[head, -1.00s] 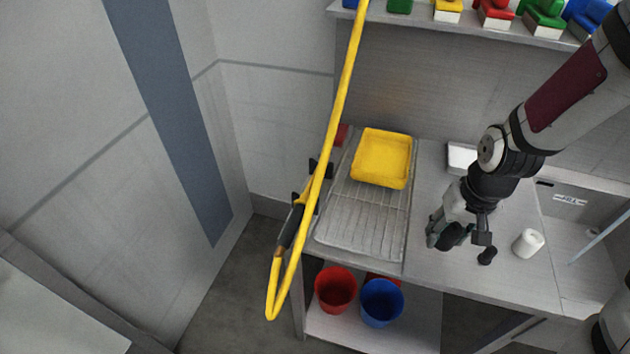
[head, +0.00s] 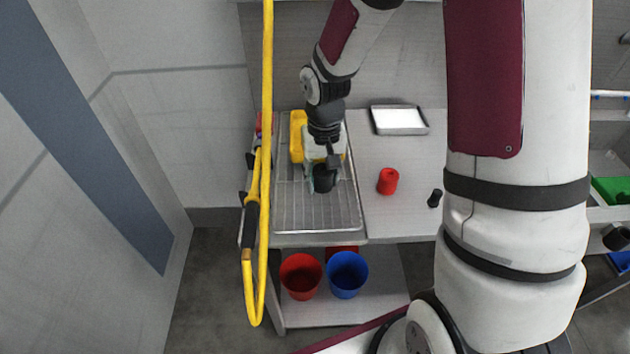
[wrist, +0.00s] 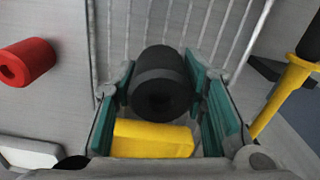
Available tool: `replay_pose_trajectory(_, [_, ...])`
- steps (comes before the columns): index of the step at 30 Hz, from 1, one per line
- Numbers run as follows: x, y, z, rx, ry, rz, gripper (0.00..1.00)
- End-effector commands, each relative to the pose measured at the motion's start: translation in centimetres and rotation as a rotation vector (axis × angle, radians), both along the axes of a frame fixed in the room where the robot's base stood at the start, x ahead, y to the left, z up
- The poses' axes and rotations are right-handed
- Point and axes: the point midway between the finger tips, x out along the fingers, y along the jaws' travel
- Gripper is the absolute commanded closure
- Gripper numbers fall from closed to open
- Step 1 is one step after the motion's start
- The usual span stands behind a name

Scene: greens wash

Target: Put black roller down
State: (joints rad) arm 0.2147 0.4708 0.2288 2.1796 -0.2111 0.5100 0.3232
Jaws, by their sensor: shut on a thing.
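The black roller (head: 323,181) is a short dark cylinder with a hole in its end. My gripper (head: 322,167) is shut on it, over the wire drying rack (head: 300,212). In the wrist view the black roller (wrist: 163,82) sits between the teal finger pads of my gripper (wrist: 168,95). The rack's bars show behind it. I cannot tell whether the roller touches the rack.
A red roller (head: 388,181), a small black object (head: 435,198) and a white tray (head: 399,120) are on the counter right of the rack. A yellow hose (head: 265,120) hangs along the rack's left side. Red (head: 301,276) and blue (head: 347,274) buckets stand below. The rack's front is clear.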

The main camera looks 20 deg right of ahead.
Motion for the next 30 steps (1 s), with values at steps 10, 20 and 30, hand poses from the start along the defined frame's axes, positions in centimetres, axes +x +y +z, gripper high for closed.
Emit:
replay_pose_trajectory(10, [2.2, 0.9, -0.9, 0.000, 0.003, 0.001, 0.90])
replay_pose_trajectory(20, [2.3, 0.9, -3.7, 0.000, 0.000, 0.003, 0.90])
replay_pose_trajectory(30, [2.3, 0.8, -4.0, 0.000, 0.000, 0.002, 0.50])
